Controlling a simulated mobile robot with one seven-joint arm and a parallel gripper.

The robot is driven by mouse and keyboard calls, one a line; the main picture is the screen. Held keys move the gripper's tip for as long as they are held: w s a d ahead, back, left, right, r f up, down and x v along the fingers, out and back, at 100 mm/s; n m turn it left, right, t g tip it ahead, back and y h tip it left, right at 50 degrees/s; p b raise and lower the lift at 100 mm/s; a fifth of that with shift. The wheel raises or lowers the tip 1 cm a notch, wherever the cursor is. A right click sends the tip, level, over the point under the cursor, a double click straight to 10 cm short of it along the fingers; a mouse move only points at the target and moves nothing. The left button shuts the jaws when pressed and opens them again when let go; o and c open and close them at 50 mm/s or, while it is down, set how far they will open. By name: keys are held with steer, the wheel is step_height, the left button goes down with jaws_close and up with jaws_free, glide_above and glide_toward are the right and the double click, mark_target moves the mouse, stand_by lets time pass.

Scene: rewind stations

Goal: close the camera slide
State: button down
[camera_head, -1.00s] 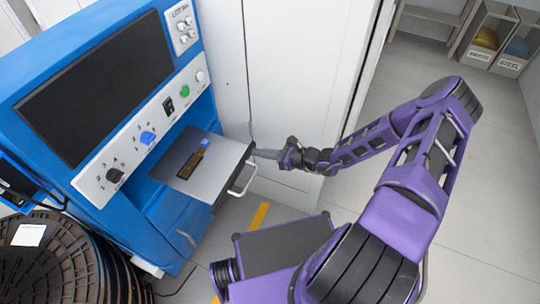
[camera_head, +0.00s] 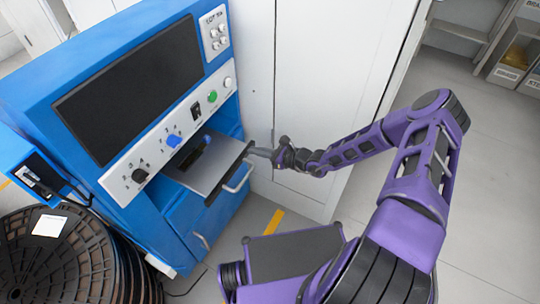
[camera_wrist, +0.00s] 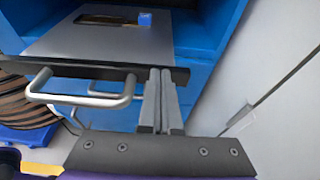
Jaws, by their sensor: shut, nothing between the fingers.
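The camera slide (camera_head: 212,168) is a flat grey tray that sticks part way out of the blue machine. It has a black front edge and a silver bar handle (camera_head: 238,181). A dark item with a blue part (camera_wrist: 144,19) lies on it. My gripper (camera_head: 252,151) is shut and empty at the right end of the slide's front edge. In the wrist view my fingers (camera_wrist: 161,77) reach that black front edge, just right of the handle (camera_wrist: 85,92). They appear to touch the edge.
The blue machine (camera_head: 180,205) has a dark screen (camera_head: 132,90) and a panel of knobs above the slide. A white cabinet (camera_head: 315,80) stands close on the right. A large black reel (camera_head: 60,262) stands at lower left. Grey floor is clear at the right.

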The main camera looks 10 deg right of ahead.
glide_toward(219, 137)
steer(key=x, duration=0.5)
steer(key=shift+w+a+f, duration=0.1)
steer(key=shift+a, duration=0.05)
steer(key=shift+w+a, duration=0.1)
